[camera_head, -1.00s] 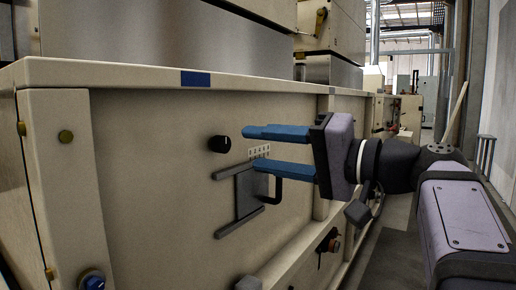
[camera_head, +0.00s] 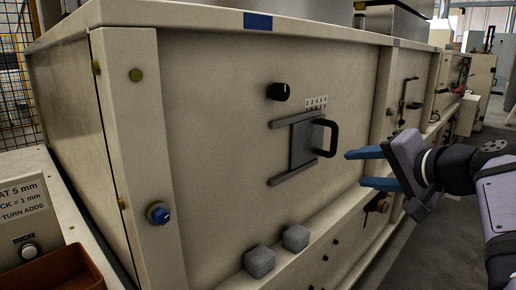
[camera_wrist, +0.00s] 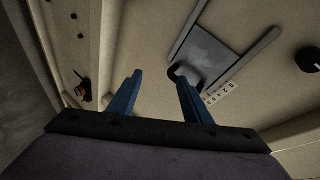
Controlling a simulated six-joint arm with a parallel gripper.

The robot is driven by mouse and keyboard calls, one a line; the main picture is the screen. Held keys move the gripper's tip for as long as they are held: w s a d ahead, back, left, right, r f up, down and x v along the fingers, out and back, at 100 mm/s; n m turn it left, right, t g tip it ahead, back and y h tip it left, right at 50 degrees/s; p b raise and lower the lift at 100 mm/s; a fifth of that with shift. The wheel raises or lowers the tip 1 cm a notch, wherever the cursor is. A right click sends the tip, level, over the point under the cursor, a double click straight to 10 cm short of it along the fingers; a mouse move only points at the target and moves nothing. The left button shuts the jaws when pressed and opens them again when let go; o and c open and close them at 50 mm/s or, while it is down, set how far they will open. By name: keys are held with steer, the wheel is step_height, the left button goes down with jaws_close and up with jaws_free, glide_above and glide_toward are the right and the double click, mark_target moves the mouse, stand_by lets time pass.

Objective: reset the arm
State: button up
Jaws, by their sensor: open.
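My gripper (camera_head: 354,168) is open with its two blue fingers apart and nothing between them. It is to the right of a grey sliding plate (camera_head: 303,146) with a black handle (camera_head: 333,138) on the cream hopper front. In the head view a gap shows between the fingertips and the handle. In the wrist view the gripper (camera_wrist: 160,78) points toward the panel, and the plate (camera_wrist: 210,50) is beyond the right finger. That finger partly overlaps the handle in this view.
A black knob (camera_head: 278,91) and a number scale (camera_head: 316,102) are above the plate. Two grey blocks (camera_head: 260,261) (camera_head: 296,238) rest on the ledge below. A blue button (camera_head: 158,213) is on the left post. A brown tray (camera_head: 55,274) is at the lower left. Floor is clear at right.

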steer(key=s+d+f+g+h+p, duration=0.1)
steer(key=s+d+f+g, duration=0.15)
steer(key=f, duration=0.65)
steer(key=s+d+f+g+h, duration=0.1)
steer(key=s+f+g+h, duration=0.15)
steer(key=f, duration=0.65)
steer(key=s+d+f+g+h+p, duration=0.15)
steer(key=s+f, duration=0.25)
steer(key=f, duration=0.4)
steer(key=s+a+f+n+g+p, duration=0.3)
steer(key=s+a+f, duration=0.15)
steer(key=s, duration=0.25)
steer(key=s+a+f+n+g+p, duration=0.2)
steer(key=s+a+f+n+g, duration=0.1)
steer(key=s+f, duration=0.3)
steer(key=s+a+r+n+p, duration=0.1)
steer(key=a+r+n+p, duration=0.2)
steer(key=a+r+p, duration=0.15)
step_height(320, 180, up, 38)
steer(key=p, duration=3.7)
steer(key=shift+a+f, duration=0.15)
steer(key=shift+a, duration=0.2)
